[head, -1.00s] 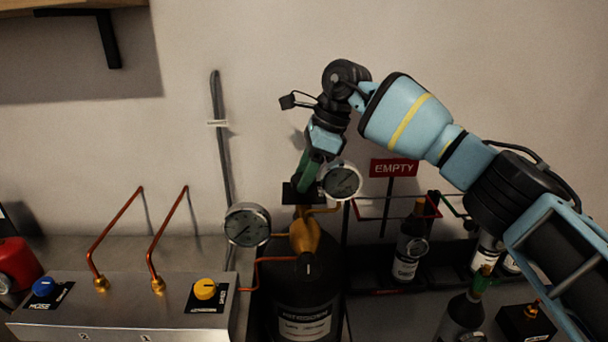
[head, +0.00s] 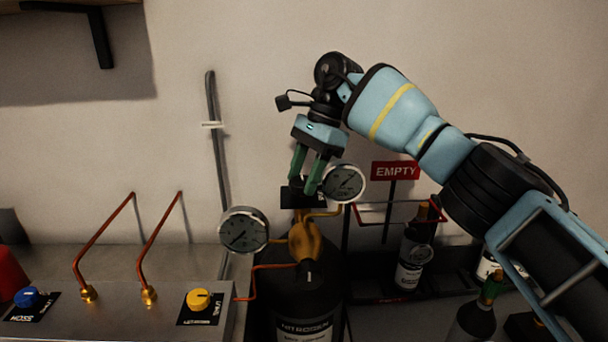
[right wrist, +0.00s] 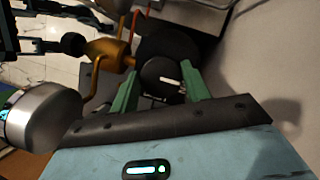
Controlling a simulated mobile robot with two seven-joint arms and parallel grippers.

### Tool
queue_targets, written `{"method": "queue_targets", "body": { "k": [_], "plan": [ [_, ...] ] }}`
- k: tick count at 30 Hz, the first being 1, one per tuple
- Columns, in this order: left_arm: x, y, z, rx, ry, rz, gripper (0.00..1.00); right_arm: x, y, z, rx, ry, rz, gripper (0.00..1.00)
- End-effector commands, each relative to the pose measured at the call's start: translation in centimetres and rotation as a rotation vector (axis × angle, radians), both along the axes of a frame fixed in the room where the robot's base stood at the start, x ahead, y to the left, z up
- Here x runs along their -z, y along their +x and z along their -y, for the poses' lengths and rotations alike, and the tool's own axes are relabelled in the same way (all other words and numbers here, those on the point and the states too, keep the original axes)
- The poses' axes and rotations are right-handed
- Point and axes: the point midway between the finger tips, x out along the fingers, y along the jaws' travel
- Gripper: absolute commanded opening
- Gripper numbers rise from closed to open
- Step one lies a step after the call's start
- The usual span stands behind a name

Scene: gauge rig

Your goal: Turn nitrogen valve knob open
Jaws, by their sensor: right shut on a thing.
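The nitrogen cylinder (head: 290,300) is black with a white label and stands at the lower middle of the head view. Its brass valve (head: 306,240) carries two round gauges. The black nitrogen valve knob (right wrist: 160,72), with a white mark, shows in the right wrist view between the green fingers. My right gripper (head: 304,188) comes down onto it from above, and it also shows in the right wrist view (right wrist: 163,82). Its fingers are shut on the knob, one on each side. In the head view the fingers partly hide the knob. My left gripper is not in view.
Gauges (head: 243,230) and (head: 344,184) flank the valve closely. A red EMPTY sign (head: 395,171) and a rack with bottles (head: 412,255) stand to the right. A metal panel (head: 120,320) with blue and yellow knobs and copper pipes lies left.

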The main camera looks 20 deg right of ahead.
Motion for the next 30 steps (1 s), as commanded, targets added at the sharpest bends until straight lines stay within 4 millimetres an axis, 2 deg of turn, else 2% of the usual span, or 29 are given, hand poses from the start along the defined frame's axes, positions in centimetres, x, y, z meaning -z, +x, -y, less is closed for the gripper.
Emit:
{"method": "queue_targets", "body": {
  "k": [8,9,13,23,30],
  "plan": [
    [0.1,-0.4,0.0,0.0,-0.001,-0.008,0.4,0.0,0.0,0.0,-0.003,-0.001,0.001,0.24],
    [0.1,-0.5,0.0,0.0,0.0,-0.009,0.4,0.0,0.0,0.0,-0.003,-0.001,0.001,0.52],
    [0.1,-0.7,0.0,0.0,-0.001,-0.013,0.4,0.0,0.0,0.0,-0.002,-0.001,0.001,0.69],
    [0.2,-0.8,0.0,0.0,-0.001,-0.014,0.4,-0.2,0.0,0.1,0.0,0.0,0.001,0.69],
    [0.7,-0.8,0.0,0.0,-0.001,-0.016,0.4,-2.6,0.3,1.0,0.002,0.0,0.002,0.69]
  ]
}}
